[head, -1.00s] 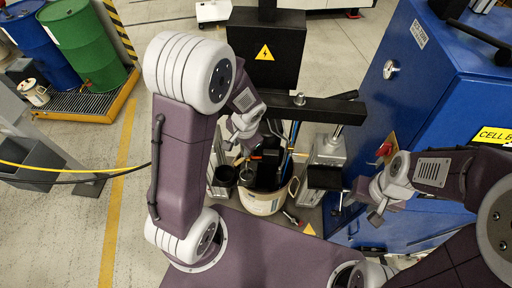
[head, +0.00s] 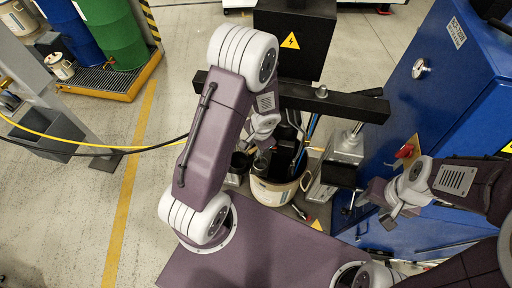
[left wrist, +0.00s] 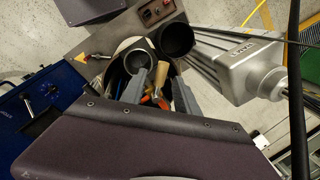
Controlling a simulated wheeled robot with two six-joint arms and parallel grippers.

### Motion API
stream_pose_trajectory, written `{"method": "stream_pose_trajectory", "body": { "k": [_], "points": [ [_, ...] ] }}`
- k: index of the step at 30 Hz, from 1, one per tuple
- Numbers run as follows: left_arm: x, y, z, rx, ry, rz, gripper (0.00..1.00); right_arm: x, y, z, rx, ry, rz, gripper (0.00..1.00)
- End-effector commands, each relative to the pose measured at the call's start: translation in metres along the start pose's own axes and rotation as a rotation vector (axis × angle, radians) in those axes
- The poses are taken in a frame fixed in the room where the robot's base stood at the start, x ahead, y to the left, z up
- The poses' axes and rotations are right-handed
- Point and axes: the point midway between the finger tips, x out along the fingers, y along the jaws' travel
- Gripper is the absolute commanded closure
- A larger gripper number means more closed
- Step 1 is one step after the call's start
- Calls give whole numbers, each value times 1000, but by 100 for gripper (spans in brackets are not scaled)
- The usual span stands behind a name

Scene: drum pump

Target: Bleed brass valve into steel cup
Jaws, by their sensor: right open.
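A grey metallic cup (left wrist: 138,62) stands among tools in a pale bucket (head: 274,194); it looks like the steel cup. In the left wrist view, my left gripper (left wrist: 158,82) points into the bucket. Its fingers are apart, with the cup's rim by one fingertip; I cannot tell whether they touch. In the head view my left gripper (head: 262,150) is partly hidden by my arm above the bucket. My right gripper (head: 388,212) is open and empty in front of the blue cabinet. I cannot make out a brass valve clearly; a red knob (head: 404,151) sits on a yellowish plate on the cabinet.
A dark round container (left wrist: 176,38) stands beside the bucket. A wooden-handled tool (left wrist: 158,96) is inside the bucket. A black crossbar (head: 330,100) runs behind and above it. The blue cabinet (head: 440,95) bounds the right; open floor (head: 60,220) lies left.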

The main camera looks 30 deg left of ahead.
Motion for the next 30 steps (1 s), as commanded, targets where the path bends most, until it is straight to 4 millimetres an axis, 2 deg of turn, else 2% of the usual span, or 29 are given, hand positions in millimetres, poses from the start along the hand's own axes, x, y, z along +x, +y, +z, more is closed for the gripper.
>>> {"method": "stream_pose_trajectory", "body": {
  "k": [5,6,9,10,20,30],
  "points": [
    [0,0,0,0,1,0,63,0,0,0,0,0,0,49],
    [0,0,0,0,0,0,69,0,0,0,0,0,0,49],
    [-1,0,0,0,1,0,96,0,0,0,0,0,0,49],
    [-1,0,0,0,1,0,100,0,0,0,0,0,0,49],
    [0,-1,0,26,6,-1,100,1,0,0,0,0,0,49],
    [1,-9,0,235,48,-1,100,6,0,1,0,0,0,49]
  ]
}}
